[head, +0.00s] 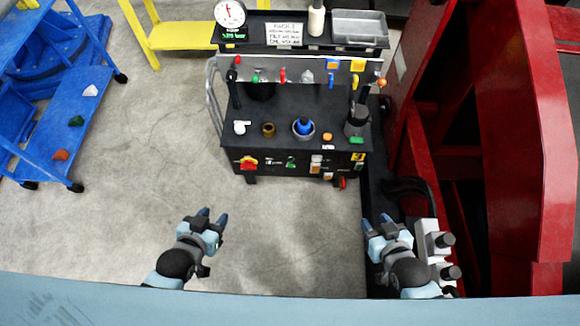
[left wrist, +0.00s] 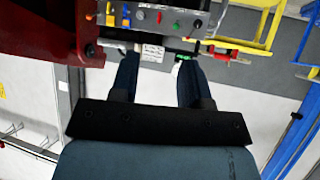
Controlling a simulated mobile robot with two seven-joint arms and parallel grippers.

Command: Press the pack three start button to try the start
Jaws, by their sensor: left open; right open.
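A black cart (head: 300,150) stands ahead of me with small controls on its front panel. These include a red and yellow switch (head: 249,162), a green control (head: 291,161), white and orange controls (head: 315,163) and a yellow piece (head: 358,157) at the right end. I cannot read which one is the pack three start button. My left gripper (head: 213,217) is open and empty, in front of and below the cart's left end. My right gripper (head: 377,222) is open and empty, near the cart's right side. In the left wrist view both left fingers (left wrist: 160,75) show apart, with nothing between them.
A red machine frame (head: 530,130) stands close on the right. A blue cart (head: 60,100) is at the left, and a yellow stand (head: 170,35) is behind. A gauge (head: 230,14) and a grey tray (head: 360,27) sit on the cart's upper shelf. The grey floor before the cart is clear.

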